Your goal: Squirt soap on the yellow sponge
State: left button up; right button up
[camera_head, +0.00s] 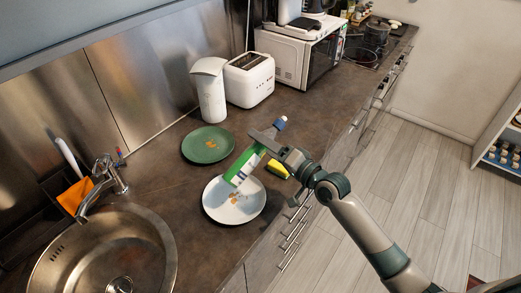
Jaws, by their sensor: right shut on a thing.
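My right gripper (266,137) is shut on a green and white soap bottle (244,167) with a blue cap (280,123). It holds the bottle tilted over the far edge of the white plate, with the cap end up and to the right. The yellow sponge (277,169) lies on the counter just right of the white plate, partly hidden by my right arm. My left gripper is not in view.
The white plate (222,213) and a green plate (207,145) carry food scraps. A sink (160,240) with a faucet (104,178) is at left. A paper towel roll (209,92), toaster (249,79) and microwave (292,58) stand behind.

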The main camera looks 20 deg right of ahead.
aim_at(281, 119)
jog(key=r+n, duration=0.1)
jog(key=d+r+n, duration=0.1)
jog(key=r+n, duration=0.1)
jog(key=shift+w+d+r+n, duration=0.1)
jog(key=shift+w+d+n, duration=0.15)
jog(key=shift+w+n, duration=0.1)
jog(key=d+r+n, duration=0.1)
jog(key=n, duration=0.1)
jog(key=w+d+r+n, duration=0.1)
jog(key=d+n, duration=0.1)
jog(key=w+d+r+n, duration=0.1)
jog(key=n, duration=0.1)
jog(key=shift+w+d+r+h, duration=0.15)
jog(key=shift+d+r+h, duration=0.15)
jog(key=shift+h, duration=0.1)
jog(key=shift+w+d+r+n, duration=0.4)
jog(key=shift+d+r+n, duration=0.3)
jog(key=shift+n, duration=0.45)
jog(key=shift+f, duration=0.15)
